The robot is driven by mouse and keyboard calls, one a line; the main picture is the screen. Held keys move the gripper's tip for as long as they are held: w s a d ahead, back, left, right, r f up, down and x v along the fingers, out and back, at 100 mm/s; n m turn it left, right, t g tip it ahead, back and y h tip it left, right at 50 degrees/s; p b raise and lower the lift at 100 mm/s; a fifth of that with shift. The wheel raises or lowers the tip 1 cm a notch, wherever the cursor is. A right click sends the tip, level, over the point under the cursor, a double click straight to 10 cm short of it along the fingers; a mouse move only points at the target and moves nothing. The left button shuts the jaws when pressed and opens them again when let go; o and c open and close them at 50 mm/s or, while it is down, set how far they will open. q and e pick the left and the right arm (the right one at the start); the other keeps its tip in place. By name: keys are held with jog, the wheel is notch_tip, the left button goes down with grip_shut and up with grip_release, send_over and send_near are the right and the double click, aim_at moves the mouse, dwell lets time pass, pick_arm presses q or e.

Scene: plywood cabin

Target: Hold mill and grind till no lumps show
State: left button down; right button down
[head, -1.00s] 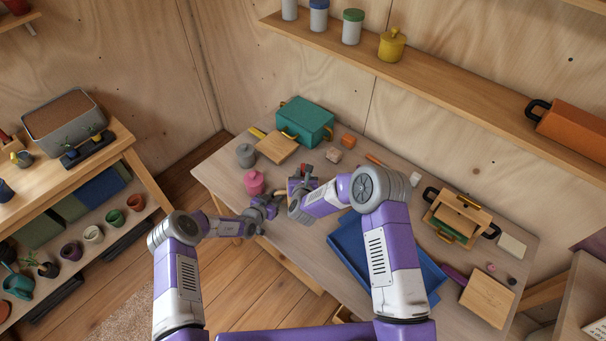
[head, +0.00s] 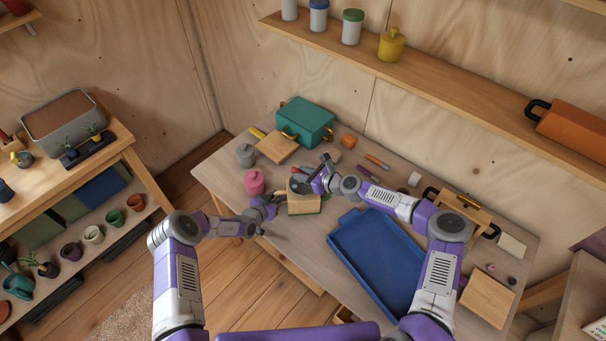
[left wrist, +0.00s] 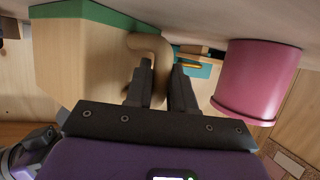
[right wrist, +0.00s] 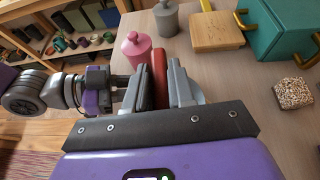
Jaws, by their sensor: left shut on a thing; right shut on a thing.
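The mill is a pale wooden box (head: 303,205) with green at its base, standing near the table's front edge. My left gripper (head: 268,207) is at its left side. In the left wrist view that gripper (left wrist: 157,78) is shut on the mill's curved wooden handle (left wrist: 150,45). My right gripper (head: 316,183) is over the mill's top. In the right wrist view it (right wrist: 160,80) is shut on a red bar (right wrist: 159,72), seemingly the mill's crank. The mill's contents are hidden. A speckled lumpy block (right wrist: 293,93) lies apart on the table.
A pink jar (head: 254,183) and a grey jar (head: 245,155) stand left of the mill. A teal box (head: 305,120) and a wooden board (head: 276,147) are behind. A blue tray (head: 375,262) lies to the right, with a small press (head: 462,208) beyond it.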

jog(key=n+g+y, duration=0.1)
jog(key=n+g, duration=0.1)
jog(key=n+g+y, duration=0.1)
jog(key=n+g, duration=0.1)
jog(key=n+g+y, duration=0.1)
jog(key=n+g, duration=0.1)
jog(key=shift+f+g, duration=0.4)
jog(key=shift+s+r+n+g, duration=0.15)
jog(key=shift+n+g, duration=0.45)
jog(key=shift+n, duration=0.1)
jog(key=c, duration=1)
grip_release()
jog(key=shift+c, duration=0.2)
jog(key=shift+r, duration=0.15)
jog(key=shift+d+r, duration=0.15)
jog(key=shift+d, duration=0.2)
jog(key=v, duration=1.1)
jog(key=shift+d, duration=0.2)
